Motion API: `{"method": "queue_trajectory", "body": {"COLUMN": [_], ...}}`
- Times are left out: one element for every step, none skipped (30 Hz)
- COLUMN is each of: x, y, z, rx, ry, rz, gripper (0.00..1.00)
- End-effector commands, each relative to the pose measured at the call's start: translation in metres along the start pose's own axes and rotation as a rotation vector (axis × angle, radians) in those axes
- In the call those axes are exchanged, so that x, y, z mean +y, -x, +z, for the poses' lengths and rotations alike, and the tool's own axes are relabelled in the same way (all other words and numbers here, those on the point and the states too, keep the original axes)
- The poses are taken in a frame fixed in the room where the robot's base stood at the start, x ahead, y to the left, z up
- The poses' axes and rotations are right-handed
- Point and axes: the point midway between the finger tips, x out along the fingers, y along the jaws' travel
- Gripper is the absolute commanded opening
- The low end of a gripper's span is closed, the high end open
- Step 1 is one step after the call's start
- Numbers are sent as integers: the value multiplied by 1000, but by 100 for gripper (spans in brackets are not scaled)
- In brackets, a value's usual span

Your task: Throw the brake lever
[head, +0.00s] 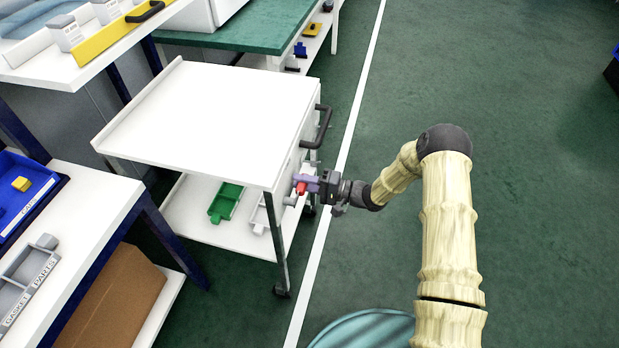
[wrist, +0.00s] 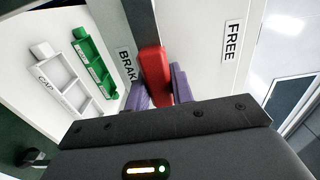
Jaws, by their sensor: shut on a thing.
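The red brake lever (wrist: 154,72) is on the side of the white cart, between a label reading "BRAK", partly hidden, on its left and a "FREE" label (wrist: 230,41) on its right in the wrist view. The lever leans a little toward the "BRAK" label side there. My gripper (wrist: 158,88) has purple fingers on both sides of the lever and is shut on it. In the head view my gripper (head: 308,186) is at the cart's right side, below the black handle, with the red lever (head: 301,188) showing at its tips.
The white cart (head: 215,108) has a black push handle (head: 323,127) just above my gripper. Its lower shelf holds a green tray (head: 226,202) and a light grey tray (head: 260,216). A workbench with bins stands at left.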

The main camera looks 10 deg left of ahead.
Motion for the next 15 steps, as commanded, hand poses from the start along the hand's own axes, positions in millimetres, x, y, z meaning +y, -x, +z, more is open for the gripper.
{"method": "queue_trajectory", "body": {"x": [2, 2, 3, 3, 3, 3, 4, 4, 4, 4, 4, 4, 4, 4, 4], "y": [-2, -3, -4, -4, -4, -5, -5, -5, -5, -5, -5, -5, -5, -5, -5], "z": [1, 2, 2, 3, 3, 3, 3, 4, 4, 4, 4, 4, 4, 4, 4], "rx": [-4, -5, -7, -8, -9, -9, -10, -10, -10, -10, -10, -9, -9, -9, -9], "ry": [-13, -21, -29, -33, -37, -41, -43, -45, -46, -47, -47, -47, -47, -47, -47], "rz": [1, 1, 1, 1, 1, 1, 1, 1, 1, 1, 1, 1, 1, 1, 1], "gripper": [0, 0, 0, 0, 0, 0, 0, 0, 0, 0, 0, 0, 0, 0, 0]}}
